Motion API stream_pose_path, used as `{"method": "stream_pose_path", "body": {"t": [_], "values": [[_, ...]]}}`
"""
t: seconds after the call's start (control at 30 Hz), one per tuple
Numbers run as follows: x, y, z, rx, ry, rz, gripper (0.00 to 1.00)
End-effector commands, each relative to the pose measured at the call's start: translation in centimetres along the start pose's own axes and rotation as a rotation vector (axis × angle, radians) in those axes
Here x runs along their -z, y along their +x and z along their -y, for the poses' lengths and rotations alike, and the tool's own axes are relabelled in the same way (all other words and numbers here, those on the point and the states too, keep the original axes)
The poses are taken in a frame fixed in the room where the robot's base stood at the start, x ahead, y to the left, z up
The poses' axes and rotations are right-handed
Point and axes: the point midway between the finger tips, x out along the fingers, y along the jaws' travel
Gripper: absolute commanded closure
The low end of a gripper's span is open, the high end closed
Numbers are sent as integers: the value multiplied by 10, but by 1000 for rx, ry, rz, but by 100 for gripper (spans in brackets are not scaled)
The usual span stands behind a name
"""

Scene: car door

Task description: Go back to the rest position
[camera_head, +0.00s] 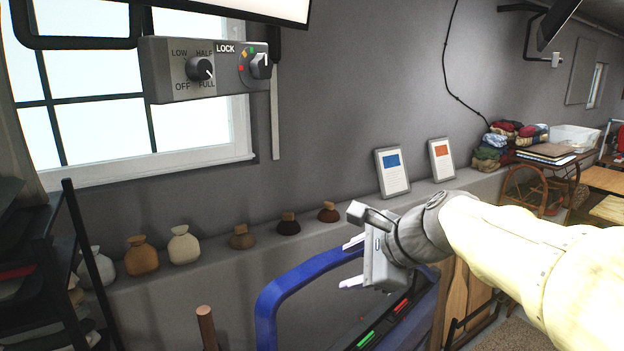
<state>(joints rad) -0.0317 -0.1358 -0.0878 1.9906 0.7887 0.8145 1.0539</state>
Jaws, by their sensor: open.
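My gripper (353,263) is in the middle right of the head view, on the end of my pale arm. Its two light fingers point left, are apart, and hold nothing. It is in front of the upper edge of a blue car door frame (268,305) and overlaps it in the picture. I cannot tell whether they touch. The lower part of the door is out of view. Red and green strips (401,306) show on a dark panel within the door frame.
A control box with LOCK and knobs (207,70) hangs at upper left. Several small sacks (142,256) and two framed cards (391,172) line the wall ledge. A dark rack (75,230) stands at left. A brown post (207,328) rises at the bottom. A cluttered table (545,157) stands far right.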

Motion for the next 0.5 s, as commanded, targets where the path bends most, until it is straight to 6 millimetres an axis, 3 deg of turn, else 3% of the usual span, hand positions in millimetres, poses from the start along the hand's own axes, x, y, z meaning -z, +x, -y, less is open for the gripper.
{"method": "stream_pose_path", "body": {"t": [0.1,0.2,0.4,0.5], "values": [[49,32,-50,-134,-272,-136,49],[86,48,-93,-266,-537,-210,49],[141,64,-175,-552,-1103,-219,49],[157,66,-206,-660,-1343,-171,49]]}}
